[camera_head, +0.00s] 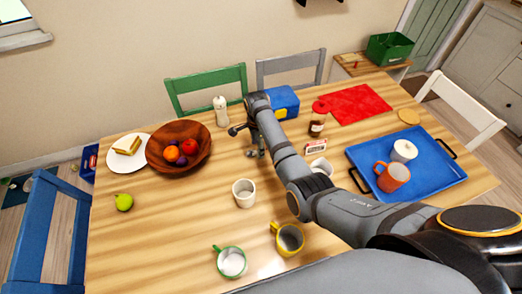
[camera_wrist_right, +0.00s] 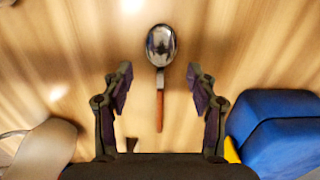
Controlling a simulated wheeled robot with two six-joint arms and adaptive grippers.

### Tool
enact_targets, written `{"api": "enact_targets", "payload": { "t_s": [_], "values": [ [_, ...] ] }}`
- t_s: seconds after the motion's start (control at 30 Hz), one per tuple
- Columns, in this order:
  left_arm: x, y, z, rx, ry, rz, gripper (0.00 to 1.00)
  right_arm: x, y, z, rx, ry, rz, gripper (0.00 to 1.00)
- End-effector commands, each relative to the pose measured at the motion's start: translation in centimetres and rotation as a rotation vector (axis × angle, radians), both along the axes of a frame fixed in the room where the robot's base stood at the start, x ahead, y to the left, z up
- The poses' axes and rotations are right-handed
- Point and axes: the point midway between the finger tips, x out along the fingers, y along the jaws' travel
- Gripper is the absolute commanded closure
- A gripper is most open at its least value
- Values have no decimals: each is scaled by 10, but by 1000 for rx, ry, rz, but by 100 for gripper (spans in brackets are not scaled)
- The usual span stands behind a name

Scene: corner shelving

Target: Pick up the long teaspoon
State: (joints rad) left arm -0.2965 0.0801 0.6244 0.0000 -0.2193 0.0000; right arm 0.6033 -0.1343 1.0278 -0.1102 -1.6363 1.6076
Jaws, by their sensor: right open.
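The long teaspoon (camera_wrist_right: 161,45) lies on the wooden table in the right wrist view, with a shiny metal bowl at the top and a reddish-brown handle pointing down. My right gripper (camera_wrist_right: 160,78) is open above it. The handle shows between the two fingers, and the bowl lies beyond their tips. No contact shows. In the head view, my right gripper (camera_head: 252,143) points down over the back middle of the table, and I cannot make out the teaspoon there. My left gripper is not in view.
A blue box (camera_wrist_right: 278,130) stands close to the right finger in the wrist view. In the head view, a white shaker (camera_head: 221,112) and a wooden fruit bowl (camera_head: 156,160) stand left of the gripper. A white cup (camera_head: 244,194) stands in front; a blue tray (camera_head: 437,188) lies right.

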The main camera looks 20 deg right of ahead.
Motion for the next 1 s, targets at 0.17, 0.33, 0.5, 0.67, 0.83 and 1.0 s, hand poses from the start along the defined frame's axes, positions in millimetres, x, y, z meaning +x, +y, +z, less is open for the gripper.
{"api": "enact_targets", "payload": {
  "t_s": [0.17, 0.33, 0.5, 0.67, 0.83, 1.0],
  "values": [
    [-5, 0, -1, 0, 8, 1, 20, 0, 0, -15, 0, -2, 0, 42],
    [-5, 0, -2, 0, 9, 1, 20, 0, 0, -15, 0, -2, 0, 42],
    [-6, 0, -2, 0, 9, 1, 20, 0, 0, -15, 0, -2, 0, 65],
    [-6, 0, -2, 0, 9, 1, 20, 0, 0, -14, 0, -2, 0, 86],
    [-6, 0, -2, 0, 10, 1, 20, 0, 0, -14, 0, -2, 0, 95],
    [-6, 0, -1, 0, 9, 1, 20, 1, 0, -8, 0, -3, 0, 95]
  ]
}}
